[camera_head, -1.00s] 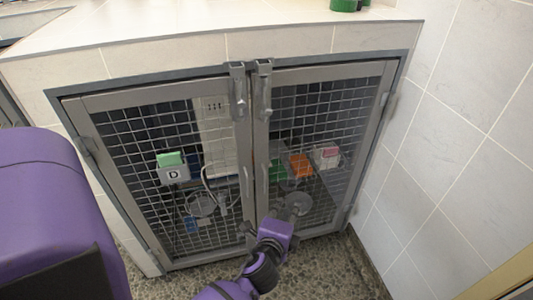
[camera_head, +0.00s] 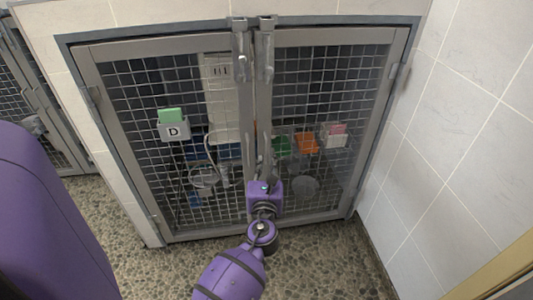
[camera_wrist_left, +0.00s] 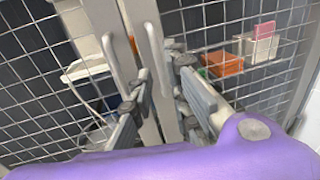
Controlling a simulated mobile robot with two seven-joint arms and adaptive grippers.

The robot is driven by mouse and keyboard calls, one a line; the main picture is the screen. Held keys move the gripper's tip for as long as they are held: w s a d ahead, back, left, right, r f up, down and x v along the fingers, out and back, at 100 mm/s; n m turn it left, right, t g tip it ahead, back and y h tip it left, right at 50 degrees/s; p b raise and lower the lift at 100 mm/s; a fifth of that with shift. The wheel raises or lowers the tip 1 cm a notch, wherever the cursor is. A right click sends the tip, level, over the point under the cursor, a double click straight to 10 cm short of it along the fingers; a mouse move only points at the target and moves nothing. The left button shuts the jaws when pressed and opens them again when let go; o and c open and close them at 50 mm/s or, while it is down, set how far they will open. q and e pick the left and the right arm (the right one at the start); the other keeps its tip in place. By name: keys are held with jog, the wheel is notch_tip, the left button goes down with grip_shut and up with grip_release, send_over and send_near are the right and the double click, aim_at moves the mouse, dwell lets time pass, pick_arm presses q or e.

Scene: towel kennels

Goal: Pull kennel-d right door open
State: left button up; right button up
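Kennel D has two wire-mesh doors in grey frames. The right door (camera_head: 325,95) looks shut, with a narrow gap beside the left door (camera_head: 160,90). An upright bar handle (camera_wrist_left: 156,58) on the right door's inner frame shows in the left wrist view, next to the left door's handle (camera_wrist_left: 111,60). My left gripper (camera_head: 266,178) is low at the middle of the doors. In the left wrist view its fingers (camera_wrist_left: 162,84) are apart, on either side of the right handle's lower part; contact cannot be told. My right gripper is out of view.
Two grey latches (camera_head: 241,55) (camera_head: 267,55) stand upright at the top of the doors. A "D" card holder (camera_head: 173,131) hangs on the left door. A tiled wall (camera_head: 455,120) stands close on the right. Speckled floor (camera_head: 320,255) is open in front.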

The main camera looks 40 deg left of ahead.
aim_at(267, 153)
pick_arm(q)
jog(key=x, duration=0.5)
jog(key=shift+f+b, duration=0.1)
jog(key=shift+b, duration=0.25)
grip_shut()
